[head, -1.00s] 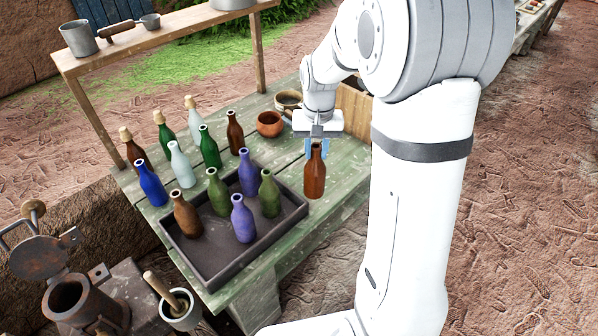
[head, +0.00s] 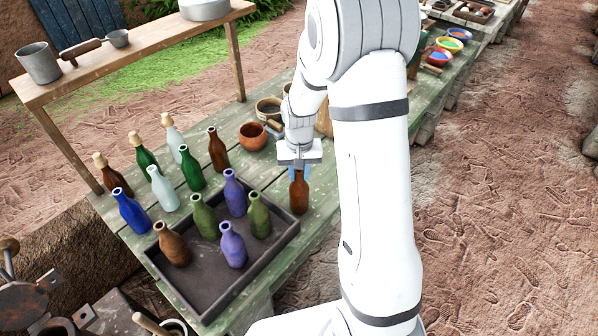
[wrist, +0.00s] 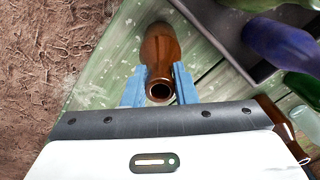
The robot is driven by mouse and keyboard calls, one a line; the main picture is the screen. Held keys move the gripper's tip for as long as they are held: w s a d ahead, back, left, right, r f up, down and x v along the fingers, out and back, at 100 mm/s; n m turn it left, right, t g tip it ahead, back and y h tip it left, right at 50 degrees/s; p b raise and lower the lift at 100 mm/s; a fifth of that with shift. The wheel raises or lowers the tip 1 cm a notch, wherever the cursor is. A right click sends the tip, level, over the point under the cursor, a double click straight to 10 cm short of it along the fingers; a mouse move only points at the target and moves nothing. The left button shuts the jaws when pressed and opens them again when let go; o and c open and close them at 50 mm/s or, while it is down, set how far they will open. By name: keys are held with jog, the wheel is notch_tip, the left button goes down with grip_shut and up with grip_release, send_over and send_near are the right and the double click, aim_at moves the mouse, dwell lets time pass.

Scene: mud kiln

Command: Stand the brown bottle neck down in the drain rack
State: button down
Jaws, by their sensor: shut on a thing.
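My gripper (head: 299,171) is shut on an amber-brown bottle (head: 299,195); its blue fingers sit on either side of the neck. In the wrist view the gripper (wrist: 159,86) has the brown bottle (wrist: 160,46) between its fingers, with the open mouth facing the camera. The bottle is upright, neck up, beside the right corner of the dark tray. I cannot tell if its base touches the table. I cannot make out a drain rack; my arm hides part of the table.
The dark tray (head: 205,292) holds several purple, green and brown bottles. More bottles stand left of it, including another amber one (head: 217,150) and a blue one (head: 131,212). An orange pot (head: 253,136) stands behind. A wooden shelf (head: 140,45) spans the back. Colourful bowls (head: 448,44) lie far right.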

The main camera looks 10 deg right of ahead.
jog(key=shift+f, duration=0.3)
jog(key=shift+f, duration=0.2)
jog(key=c, duration=1.2)
grip_release()
jog(key=shift+r, duration=0.1)
jog(key=shift+o, duration=0.2)
notch_tip(320, 180, up, 12)
jog(key=b, duration=0.2)
jog(key=s+r+n+t, duration=0.1)
jog(key=s+r, duration=0.3)
jog(key=s, duration=0.7)
jog(key=s+r+t, duration=0.2)
jog(key=s+r, duration=0.2)
jog(key=s, duration=0.6)
jog(key=shift+s+r+n+t, duration=0.2)
jog(key=shift+s+n+t, duration=0.1)
jog(key=shift+s+n, duration=0.1)
